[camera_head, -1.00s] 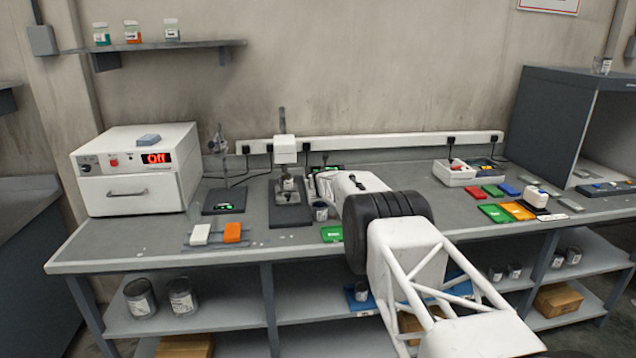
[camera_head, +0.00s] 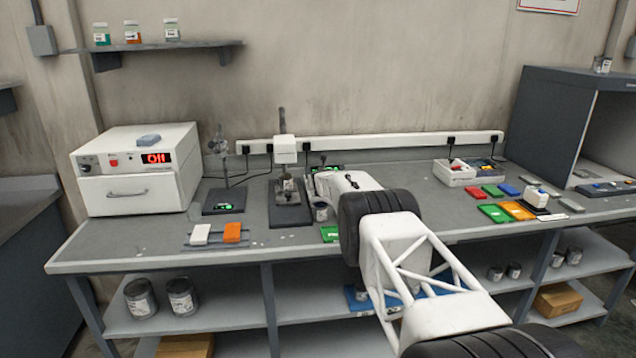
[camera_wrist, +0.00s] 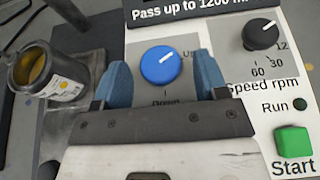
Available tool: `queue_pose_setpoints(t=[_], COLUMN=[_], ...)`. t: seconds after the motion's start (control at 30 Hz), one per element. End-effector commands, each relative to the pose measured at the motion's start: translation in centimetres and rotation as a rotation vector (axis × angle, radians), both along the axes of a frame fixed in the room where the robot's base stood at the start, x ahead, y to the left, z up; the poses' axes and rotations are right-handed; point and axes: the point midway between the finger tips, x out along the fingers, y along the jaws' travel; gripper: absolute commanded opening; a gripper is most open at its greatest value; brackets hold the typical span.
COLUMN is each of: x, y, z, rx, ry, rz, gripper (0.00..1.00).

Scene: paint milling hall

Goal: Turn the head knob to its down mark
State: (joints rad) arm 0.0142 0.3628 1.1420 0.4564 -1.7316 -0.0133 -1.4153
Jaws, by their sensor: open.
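The head knob (camera_wrist: 161,66) is a round blue dial with a white pointer line, on a grey panel in the wrist view. Its pointer aims up and right, toward a partly covered "Up" label. A "Down" label (camera_wrist: 166,102) sits below the knob, partly hidden by my gripper. My gripper (camera_wrist: 162,62) is open, with one blue finger left of the knob and one right of it. A small gap shows on each side, so the fingers look apart from the knob. I cannot make out the knob or fingertips in the head view.
In the wrist view, a black speed knob (camera_wrist: 261,34) and green Start button (camera_wrist: 293,142) are to the right. An open can (camera_wrist: 48,76) stands at the left. In the head view, a white oven (camera_head: 137,168) stands at the bench's left end and coloured trays (camera_head: 497,213) lie right.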

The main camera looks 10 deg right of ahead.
Motion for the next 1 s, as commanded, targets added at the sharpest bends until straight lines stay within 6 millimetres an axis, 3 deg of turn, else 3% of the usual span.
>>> queue_pose_setpoints(t=[0.23,0.53,1.0], x=[0.01,-0.01,-0.01], y=[0.00,0.01,0.22], z=[-0.01,-0.04,-0.12], rx=[0.000,0.000,0.001], ry=[0.000,0.000,0.001], rz=[0.000,0.000,-0.071], gripper=[0.66,0.20,0.20])
